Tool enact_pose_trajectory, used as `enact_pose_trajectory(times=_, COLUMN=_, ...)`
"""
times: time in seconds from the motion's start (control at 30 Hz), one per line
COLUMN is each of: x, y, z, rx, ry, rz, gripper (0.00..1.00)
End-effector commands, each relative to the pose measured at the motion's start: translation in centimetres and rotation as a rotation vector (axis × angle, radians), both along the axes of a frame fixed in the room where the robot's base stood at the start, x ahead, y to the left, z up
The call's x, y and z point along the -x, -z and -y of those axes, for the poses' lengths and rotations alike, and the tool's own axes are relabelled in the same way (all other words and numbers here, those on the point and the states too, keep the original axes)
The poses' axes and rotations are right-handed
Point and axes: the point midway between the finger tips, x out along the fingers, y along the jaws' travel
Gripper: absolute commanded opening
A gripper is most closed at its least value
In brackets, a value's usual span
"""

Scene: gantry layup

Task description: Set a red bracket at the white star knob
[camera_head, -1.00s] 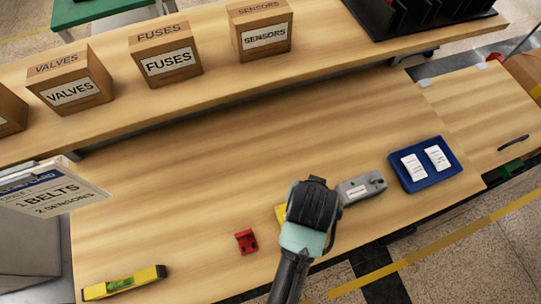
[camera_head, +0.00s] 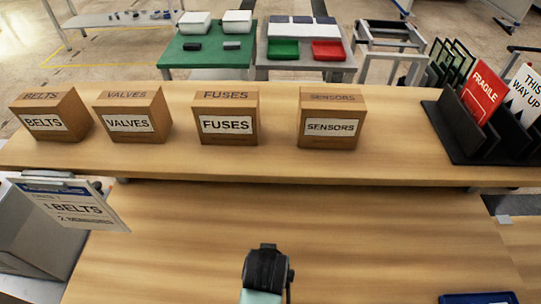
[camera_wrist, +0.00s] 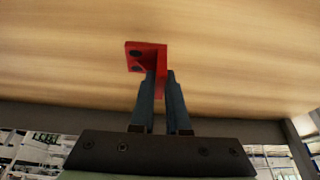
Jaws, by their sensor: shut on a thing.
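A red bracket (camera_wrist: 148,58) with dark holes is between the fingers of my gripper (camera_wrist: 163,82) in the wrist view. The gripper is shut on it, and the bracket sticks out ahead and to the left of the fingertips. A bare wood surface fills the view behind it; I cannot tell the gap between them. In the head view only the dark wrist of my arm shows at the bottom middle; the fingers and bracket are hidden or out of frame. No white star knob is visible in either current view.
Boxes marked BELTS (camera_head: 45,124), VALVES (camera_head: 130,125), FUSES (camera_head: 225,126) and SENSORS (camera_head: 329,130) stand on a raised shelf (camera_head: 270,171). A clipboard (camera_head: 72,207) is at left, a black sign rack (camera_head: 462,130) at right. A blue tray (camera_head: 478,298) shows at the bottom right.

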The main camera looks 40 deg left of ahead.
Motion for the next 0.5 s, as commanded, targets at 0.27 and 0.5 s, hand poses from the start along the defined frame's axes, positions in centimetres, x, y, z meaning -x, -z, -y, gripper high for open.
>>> enact_pose_trajectory(times=0.27, x=0.0, y=3.4, z=-0.1, rx=0.0, ry=-0.001, rz=0.0, gripper=0.0)
enact_pose_trajectory(times=0.5, x=0.0, y=4.0, z=0.0, rx=-0.002, ry=0.0, rz=0.002, gripper=0.0)
